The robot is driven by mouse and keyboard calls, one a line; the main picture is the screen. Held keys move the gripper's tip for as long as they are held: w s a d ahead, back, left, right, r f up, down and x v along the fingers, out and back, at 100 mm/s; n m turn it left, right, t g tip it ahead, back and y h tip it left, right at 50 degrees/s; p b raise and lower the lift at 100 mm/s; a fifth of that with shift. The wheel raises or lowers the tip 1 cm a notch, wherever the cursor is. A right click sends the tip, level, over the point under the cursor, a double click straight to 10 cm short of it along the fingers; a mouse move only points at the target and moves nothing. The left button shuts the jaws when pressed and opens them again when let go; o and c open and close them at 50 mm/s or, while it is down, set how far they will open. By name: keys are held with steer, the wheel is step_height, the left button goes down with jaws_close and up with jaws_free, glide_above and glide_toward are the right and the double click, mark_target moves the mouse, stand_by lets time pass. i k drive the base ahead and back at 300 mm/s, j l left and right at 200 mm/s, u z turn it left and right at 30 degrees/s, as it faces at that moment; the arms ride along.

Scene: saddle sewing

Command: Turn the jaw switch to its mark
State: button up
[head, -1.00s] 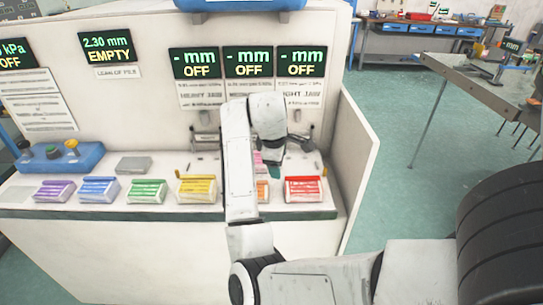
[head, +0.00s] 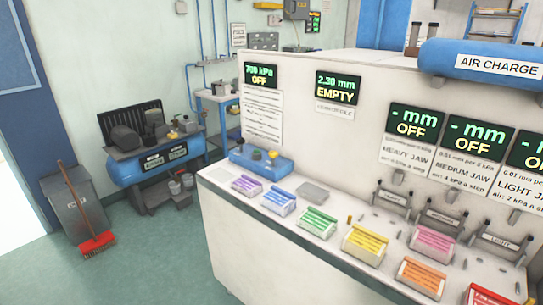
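Three jaws stand in a row at the back of the bench on the right: the heavy jaw (head: 392,200), the medium jaw (head: 440,219) and the light jaw (head: 497,245). Their displays above, heavy (head: 413,121), medium (head: 477,143) and light (head: 530,152), read "- mm OFF". I cannot tell which control is the jaw switch, and no mark is readable. My gripper is outside the view.
Several coloured blocks, such as a yellow one (head: 364,244) and a green one (head: 317,222), line the bench. A broom (head: 84,215) leans at a bin. Green floor (head: 160,262) left is open.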

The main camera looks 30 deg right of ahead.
mark_target(240, 141)
steer(key=i+j+z, duration=0.15)
steer(key=i+j, duration=0.55)
steer(key=i+j+z, duration=0.15)
steer(key=i+j, duration=0.5)
steer(key=j, duration=0.1)
